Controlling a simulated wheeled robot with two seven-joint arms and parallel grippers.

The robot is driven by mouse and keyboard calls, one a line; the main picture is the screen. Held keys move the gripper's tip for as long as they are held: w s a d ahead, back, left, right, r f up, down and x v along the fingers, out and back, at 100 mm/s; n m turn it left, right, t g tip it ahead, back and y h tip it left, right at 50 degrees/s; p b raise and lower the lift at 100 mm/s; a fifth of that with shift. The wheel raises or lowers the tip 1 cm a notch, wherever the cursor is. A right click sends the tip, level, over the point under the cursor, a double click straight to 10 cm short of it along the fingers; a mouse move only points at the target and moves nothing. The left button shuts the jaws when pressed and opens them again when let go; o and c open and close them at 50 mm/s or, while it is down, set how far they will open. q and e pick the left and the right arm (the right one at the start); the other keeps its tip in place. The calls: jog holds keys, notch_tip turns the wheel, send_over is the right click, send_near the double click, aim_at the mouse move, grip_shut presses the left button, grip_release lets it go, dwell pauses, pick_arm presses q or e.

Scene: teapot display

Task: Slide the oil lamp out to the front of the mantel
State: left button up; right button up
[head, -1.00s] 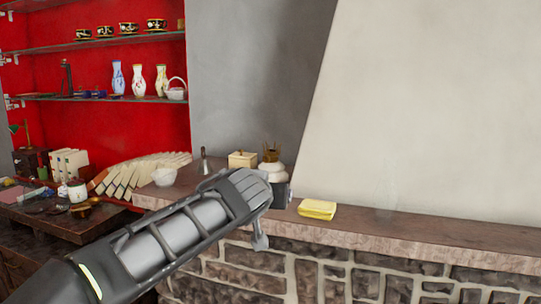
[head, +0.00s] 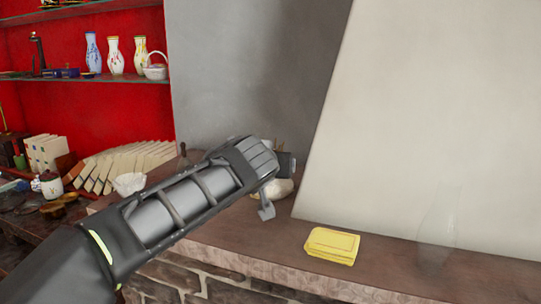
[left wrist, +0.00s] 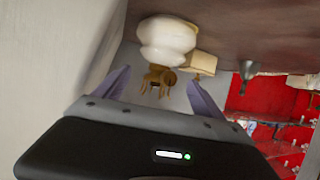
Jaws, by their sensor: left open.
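The oil lamp appears to be the round white body with a pronged brass top. In the head view its white body (head: 280,190) shows only in part on the mantel (head: 390,262), behind my left gripper (head: 278,186). In the left wrist view, which is upside down, the oil lamp (left wrist: 167,42) shows fully. Its brass prongs appear between the open fingers of my left gripper (left wrist: 158,76). The fingers look empty, and I cannot tell whether they touch the lamp. My right gripper is not in view.
A yellow folded cloth (head: 333,245) lies on the mantel to the right. A faint clear glass shape (head: 437,238) stands farther right. A cream box (left wrist: 201,64) and a small metal bell-like item (left wrist: 247,74) are near the lamp. The sloping white wall (head: 430,120) rises behind.

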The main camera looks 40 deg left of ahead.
pick_arm(q)
jog(key=shift+p+x, duration=1)
jog(key=shift+x, duration=2.95)
jog(key=shift+c, duration=0.6)
